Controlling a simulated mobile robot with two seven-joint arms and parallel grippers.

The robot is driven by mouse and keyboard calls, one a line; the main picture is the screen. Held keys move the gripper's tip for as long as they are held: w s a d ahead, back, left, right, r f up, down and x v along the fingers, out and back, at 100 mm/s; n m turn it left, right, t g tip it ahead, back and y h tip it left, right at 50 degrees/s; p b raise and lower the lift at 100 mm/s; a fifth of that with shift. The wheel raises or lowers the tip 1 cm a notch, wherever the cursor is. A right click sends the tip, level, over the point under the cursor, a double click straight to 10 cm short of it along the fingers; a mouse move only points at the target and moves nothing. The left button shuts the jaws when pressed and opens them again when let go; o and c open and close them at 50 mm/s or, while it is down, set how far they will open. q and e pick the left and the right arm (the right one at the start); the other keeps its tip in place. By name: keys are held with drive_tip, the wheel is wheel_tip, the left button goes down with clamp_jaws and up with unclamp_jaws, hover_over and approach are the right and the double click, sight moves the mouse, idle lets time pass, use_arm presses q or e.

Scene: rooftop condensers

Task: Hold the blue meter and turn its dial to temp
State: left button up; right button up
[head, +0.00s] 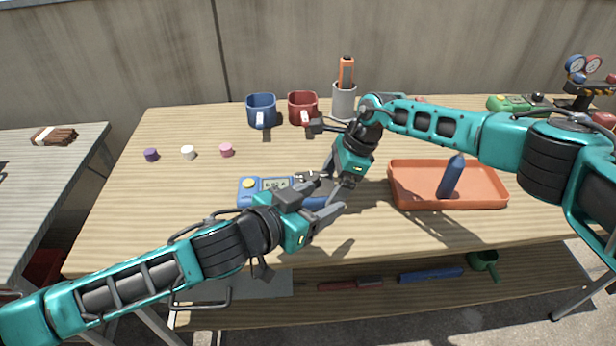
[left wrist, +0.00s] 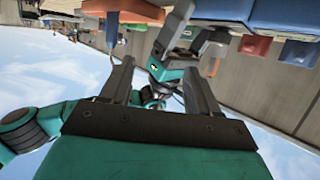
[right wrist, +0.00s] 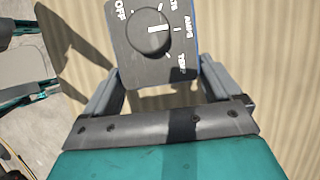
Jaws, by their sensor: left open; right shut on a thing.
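The blue meter (head: 250,197) lies on the table left of centre, with a yellow button and a small display. Its grey dial end is partly hidden by my grippers in the head view. The dial (right wrist: 145,40) shows in the right wrist view with OFF, AMPS and TEMP labels; its white mark points toward AMPS. My right gripper (right wrist: 155,90) is shut on the meter's dial end, one finger at each side. My left gripper (head: 331,204) is open in front of that end, apart from the dial as far as I can tell. The meter's blue body (left wrist: 283,14) is at the left wrist view's top right.
An orange tray (head: 420,204) with a dark blue upright object (head: 451,177) stands to the right. Purple, white and pink caps (head: 226,150) lie back left. The front left tabletop is clear.

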sight(311, 177)
use_arm(q)
drive_tip(key=w+a+n+t+y, duration=0.1)
drive_tip(key=a+n+t+y, duration=0.1)
drive_tip(key=a+n+y, duration=0.3)
drive_tip(key=shift+m+h, duration=0.5)
drive_tip(key=shift+m, duration=0.1)
drive_tip(key=x, duration=1.1)
drive_tip(key=shift+w+a, duration=0.35)
drive_tip(key=shift+w, duration=0.05)
drive_tip(key=shift+c, duration=0.4)
drive_tip(key=c, duration=1)
drive_tip(key=shift+o, duration=0.2)
